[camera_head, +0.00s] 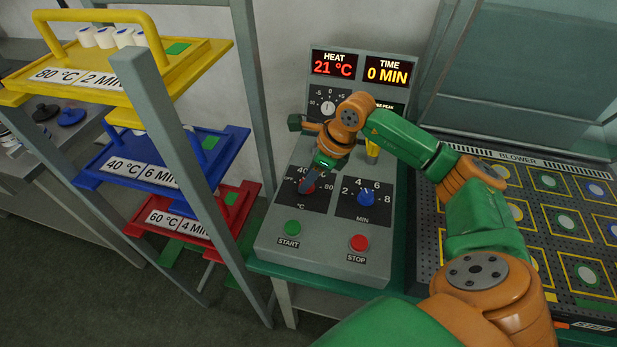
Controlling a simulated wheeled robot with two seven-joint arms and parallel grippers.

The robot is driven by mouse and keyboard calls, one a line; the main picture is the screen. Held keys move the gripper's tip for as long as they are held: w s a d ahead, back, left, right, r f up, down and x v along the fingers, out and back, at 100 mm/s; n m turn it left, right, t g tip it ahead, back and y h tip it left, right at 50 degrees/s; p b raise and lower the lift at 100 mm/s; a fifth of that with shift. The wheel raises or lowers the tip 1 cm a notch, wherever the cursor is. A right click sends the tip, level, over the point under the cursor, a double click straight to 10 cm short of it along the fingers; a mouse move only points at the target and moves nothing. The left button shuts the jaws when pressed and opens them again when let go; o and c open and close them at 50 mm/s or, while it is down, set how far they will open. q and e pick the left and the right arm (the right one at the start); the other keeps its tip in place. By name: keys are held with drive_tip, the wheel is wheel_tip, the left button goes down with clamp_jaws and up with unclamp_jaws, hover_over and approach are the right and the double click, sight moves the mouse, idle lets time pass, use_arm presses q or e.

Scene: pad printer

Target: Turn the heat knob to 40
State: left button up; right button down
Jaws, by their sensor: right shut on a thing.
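The heat knob (308,188) is red and sits on a black dial plate on the grey control box (325,245). The dial shows 40 at the top and 80 at the right; other marks are partly covered. My right gripper (311,181) reaches down from above and is shut on the heat knob, hiding most of it and its pointer. The heat display (334,64) reads 21 °C in red. My left gripper is not in view.
The blue minute knob (366,197) is close to the right. The green start button (292,228) and red stop button (358,243) are below. A rack with yellow (195,62), blue (225,150) and red trays stands left; a blower table (480,147) is right.

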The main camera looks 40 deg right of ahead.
sight(317, 195)
drive_tip(key=m+h, duration=0.1)
drive_tip(key=m, duration=0.1)
drive_tip(key=m+t+h+b, duration=0.1)
drive_tip(key=m, duration=0.2)
drive_tip(key=shift+b, duration=0.3)
drive_tip(key=shift+r+m, duration=0.1)
drive_tip(key=shift+m, duration=0.3)
drive_tip(key=c, duration=0.5)
unclamp_jaws()
drive_tip(key=v, duration=0.7)
drive_tip(key=shift+s+a+b, duration=0.1)
drive_tip(key=shift+b, duration=0.3)
